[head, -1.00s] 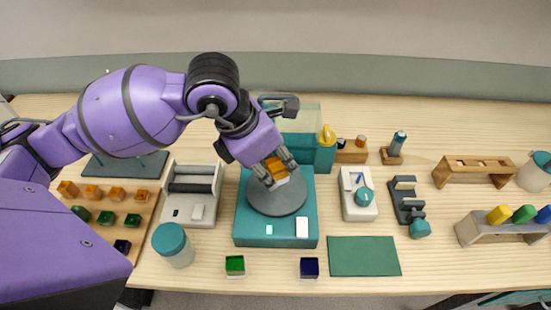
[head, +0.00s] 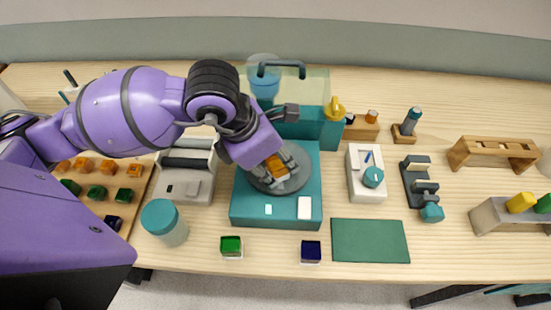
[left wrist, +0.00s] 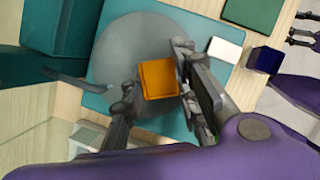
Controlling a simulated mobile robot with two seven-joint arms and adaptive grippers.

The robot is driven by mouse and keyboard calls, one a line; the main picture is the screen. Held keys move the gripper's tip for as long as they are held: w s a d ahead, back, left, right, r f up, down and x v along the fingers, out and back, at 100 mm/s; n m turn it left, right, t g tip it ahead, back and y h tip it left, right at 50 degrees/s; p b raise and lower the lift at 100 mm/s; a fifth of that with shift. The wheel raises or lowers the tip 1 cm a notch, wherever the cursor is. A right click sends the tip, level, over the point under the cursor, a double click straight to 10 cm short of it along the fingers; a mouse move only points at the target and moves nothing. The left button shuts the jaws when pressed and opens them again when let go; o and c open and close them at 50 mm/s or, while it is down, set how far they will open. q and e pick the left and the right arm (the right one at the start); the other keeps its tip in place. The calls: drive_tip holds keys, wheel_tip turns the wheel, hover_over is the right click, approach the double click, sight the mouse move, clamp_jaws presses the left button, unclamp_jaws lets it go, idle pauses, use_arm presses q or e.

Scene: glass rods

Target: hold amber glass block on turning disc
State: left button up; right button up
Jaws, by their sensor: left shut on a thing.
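The amber glass block (head: 278,169) is between the fingers of my left gripper (head: 275,171), low over the grey turning disc (head: 298,183). In the left wrist view the block (left wrist: 158,78) lies against the right finger and near the left finger of the gripper (left wrist: 158,95), over the disc (left wrist: 135,40). The gripper is shut on the block. Whether the block's underside touches the disc is hidden. The disc sits on a teal base (head: 240,205). Dark finger-like parts (left wrist: 303,38) at the right edge of the left wrist view look like my right gripper; their opening is unclear.
A teal housing with a handle (head: 310,127) stands behind the disc. A green glass block (head: 231,246), a navy block (head: 311,251) and a green mat (head: 369,240) lie in front. A teal-lidded jar (head: 164,222) stands front left, a white device (head: 367,173) on the right.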

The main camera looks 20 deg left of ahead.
drive_tip(key=shift+s+f+b, duration=0.55)
drive_tip(key=shift+s+f, duration=0.1)
drive_tip(key=shift+f, duration=0.2)
idle(7.2)
